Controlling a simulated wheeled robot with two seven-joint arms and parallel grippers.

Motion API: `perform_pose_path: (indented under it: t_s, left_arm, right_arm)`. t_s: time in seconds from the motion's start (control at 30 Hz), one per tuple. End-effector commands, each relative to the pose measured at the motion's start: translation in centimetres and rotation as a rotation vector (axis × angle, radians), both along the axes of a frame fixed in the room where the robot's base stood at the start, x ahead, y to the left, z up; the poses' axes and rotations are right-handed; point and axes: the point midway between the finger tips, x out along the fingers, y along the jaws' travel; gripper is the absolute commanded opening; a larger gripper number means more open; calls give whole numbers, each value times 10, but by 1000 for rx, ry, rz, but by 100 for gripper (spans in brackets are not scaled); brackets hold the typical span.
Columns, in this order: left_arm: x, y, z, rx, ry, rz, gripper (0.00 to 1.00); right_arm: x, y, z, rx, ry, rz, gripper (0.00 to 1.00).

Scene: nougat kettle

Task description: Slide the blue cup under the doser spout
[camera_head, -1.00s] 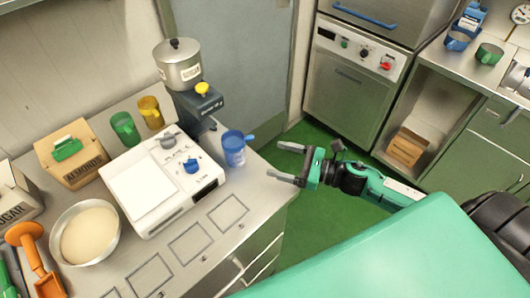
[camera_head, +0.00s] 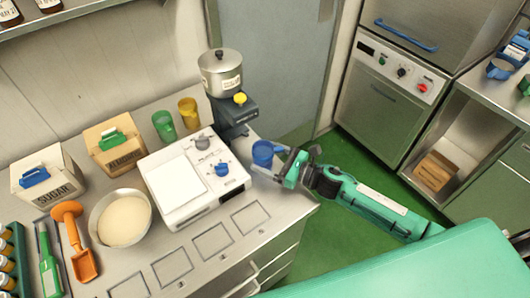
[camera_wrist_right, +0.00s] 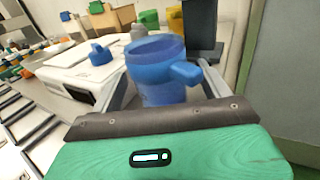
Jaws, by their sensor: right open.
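The blue cup (camera_head: 263,154) stands upright on the counter, right of the white scale and in front of the doser. My right gripper (camera_head: 268,163) is open, with its fingers reaching around the cup. In the right wrist view the blue cup (camera_wrist_right: 156,70) sits between the two fingers (camera_wrist_right: 160,92), its handle pointing right and toward the palm. I cannot tell whether a finger touches it. The doser (camera_head: 232,108), with a steel pot on top and a yellow knob, stands behind the cup. Its spout is not clearly visible. My left gripper is not in view.
The white scale (camera_head: 180,212) with a blue knob is close left of the cup. Green (camera_head: 164,125) and yellow (camera_head: 189,113) cups stand farther back. A bowl (camera_head: 122,218), a sugar box (camera_head: 47,177) and an orange scoop (camera_head: 74,240) are to the left. Marked squares on the counter front are bare.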

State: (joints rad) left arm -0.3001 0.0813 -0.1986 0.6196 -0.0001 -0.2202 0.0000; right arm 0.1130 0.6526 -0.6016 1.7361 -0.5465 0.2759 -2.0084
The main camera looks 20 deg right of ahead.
Motion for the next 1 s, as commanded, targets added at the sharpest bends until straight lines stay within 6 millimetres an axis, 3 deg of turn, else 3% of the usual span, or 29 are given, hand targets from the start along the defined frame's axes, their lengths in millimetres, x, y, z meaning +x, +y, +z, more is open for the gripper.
perform_pose_path:
  t_s: [0.43, 0.7, 1.0]
  left_arm:
    - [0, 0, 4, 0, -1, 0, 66]
    - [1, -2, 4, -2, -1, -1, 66]
    - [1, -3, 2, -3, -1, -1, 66]
  right_arm:
    - [8, 9, -1, -1, 0, 1, 79]
    - [7, 9, 0, -1, 0, 1, 31]
    - [13, 11, 0, 0, 0, 1, 31]
